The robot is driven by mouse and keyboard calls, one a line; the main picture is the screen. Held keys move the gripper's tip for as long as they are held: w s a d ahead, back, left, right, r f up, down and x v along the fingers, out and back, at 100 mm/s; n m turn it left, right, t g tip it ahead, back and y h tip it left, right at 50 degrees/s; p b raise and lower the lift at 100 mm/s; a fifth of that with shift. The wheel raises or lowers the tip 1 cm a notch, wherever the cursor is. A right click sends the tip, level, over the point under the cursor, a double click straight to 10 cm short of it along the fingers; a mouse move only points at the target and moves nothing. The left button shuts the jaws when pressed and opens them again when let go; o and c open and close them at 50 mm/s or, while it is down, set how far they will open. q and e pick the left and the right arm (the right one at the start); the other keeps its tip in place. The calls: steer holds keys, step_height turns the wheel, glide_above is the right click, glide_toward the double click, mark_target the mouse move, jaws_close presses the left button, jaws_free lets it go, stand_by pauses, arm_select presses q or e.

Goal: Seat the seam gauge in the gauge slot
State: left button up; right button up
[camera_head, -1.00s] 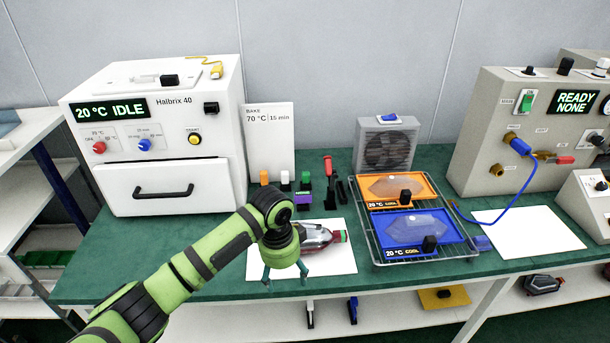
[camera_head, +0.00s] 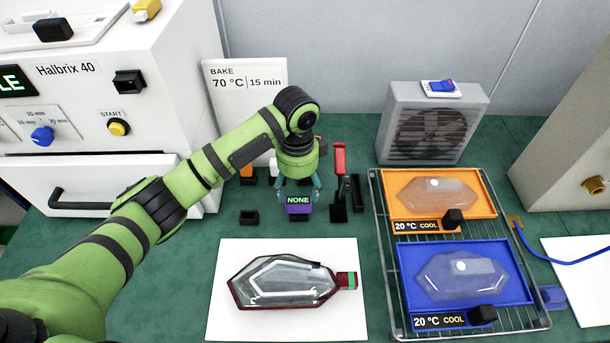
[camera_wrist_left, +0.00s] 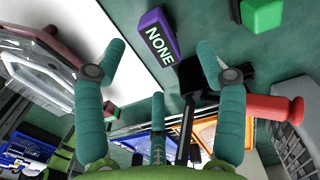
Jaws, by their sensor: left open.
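The seam gauge, a small purple block with a lit display reading NONE (camera_head: 299,206), stands upright on the green bench behind the white mat. In the left wrist view the gauge (camera_wrist_left: 158,40) lies between and beyond the fingertips. My left gripper (camera_head: 299,187) is open, pointing down just above the gauge; I cannot tell whether a finger touches it. A small black holder (camera_head: 249,217) stands empty to the left of the gauge. Something dark shows at the gauge's foot. I cannot tell which holder is the gauge slot. My right gripper is out of view.
A tail lamp (camera_head: 283,282) lies on the white mat (camera_head: 230,325) in front. A red-handled tool (camera_head: 339,160) stands close right of the gauge. A wire rack (camera_head: 388,270) with orange and blue trays is further right. The white oven (camera_head: 95,165) is left.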

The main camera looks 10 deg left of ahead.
mark_target(298, 203)
arm_select(q)
steer(key=shift+s+f, duration=0.1)
steer(key=shift+f, duration=0.3)
steer(key=shift+s+f+p, duration=0.15)
steer(key=shift+s+f, duration=0.1)
steer(key=shift+f, duration=0.25)
steer(key=shift+s+f+p, duration=0.15)
steer(key=shift+s+f, duration=0.05)
steer(key=shift+f, duration=0.25)
step_height(298, 203, down, 4)
steer(key=shift+w+f, duration=0.1)
steer(key=shift+w, duration=0.05)
steer(key=shift+f, duration=0.25)
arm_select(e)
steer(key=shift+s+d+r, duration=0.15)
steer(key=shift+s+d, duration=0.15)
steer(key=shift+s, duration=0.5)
arm_select(q)
steer(key=c, duration=1.3)
steer(key=shift+o, duration=0.7)
steer(key=shift+c, duration=1.1)
steer(key=shift+r+p, duration=0.15)
steer(key=shift+p, duration=0.2)
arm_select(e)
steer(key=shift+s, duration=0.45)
